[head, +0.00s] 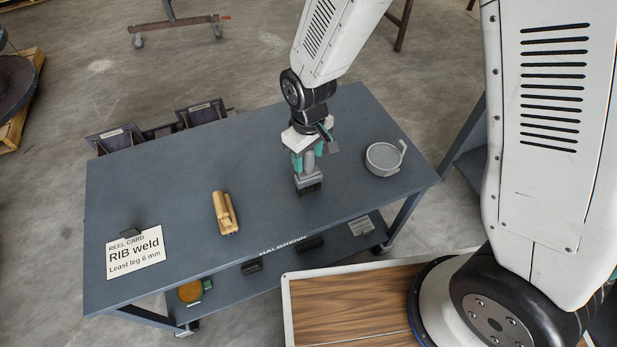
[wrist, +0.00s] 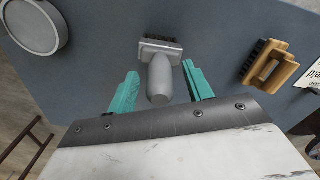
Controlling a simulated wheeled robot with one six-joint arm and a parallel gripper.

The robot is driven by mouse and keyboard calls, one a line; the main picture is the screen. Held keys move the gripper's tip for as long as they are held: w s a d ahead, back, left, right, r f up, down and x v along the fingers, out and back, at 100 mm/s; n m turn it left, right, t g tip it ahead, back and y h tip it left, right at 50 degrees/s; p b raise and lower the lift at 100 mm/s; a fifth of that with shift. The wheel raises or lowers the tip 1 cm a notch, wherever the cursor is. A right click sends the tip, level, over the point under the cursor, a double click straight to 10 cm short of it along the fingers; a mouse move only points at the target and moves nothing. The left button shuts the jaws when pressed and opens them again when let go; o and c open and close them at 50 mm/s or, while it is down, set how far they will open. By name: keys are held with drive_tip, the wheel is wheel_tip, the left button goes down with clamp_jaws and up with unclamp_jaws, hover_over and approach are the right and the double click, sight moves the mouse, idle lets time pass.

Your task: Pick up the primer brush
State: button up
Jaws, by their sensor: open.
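A grey brush with dark bristles (head: 308,181), which I take as the primer brush, is on the blue-grey table (head: 170,180). It appears to stand bristles down with its handle up. My gripper (head: 308,157) is open above it, with its teal fingers on either side of the grey handle. In the wrist view the brush (wrist: 160,75) lies between the open fingers (wrist: 162,88), with gaps on both sides of the handle. Its bristles show at the far end.
A reel card (head: 134,252) stands at front left. Table between them is clear.

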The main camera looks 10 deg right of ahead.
drive_tip(key=shift+f, duration=0.2)
drive_tip(key=c, duration=1.1)
drive_tip(key=shift+r, duration=0.15)
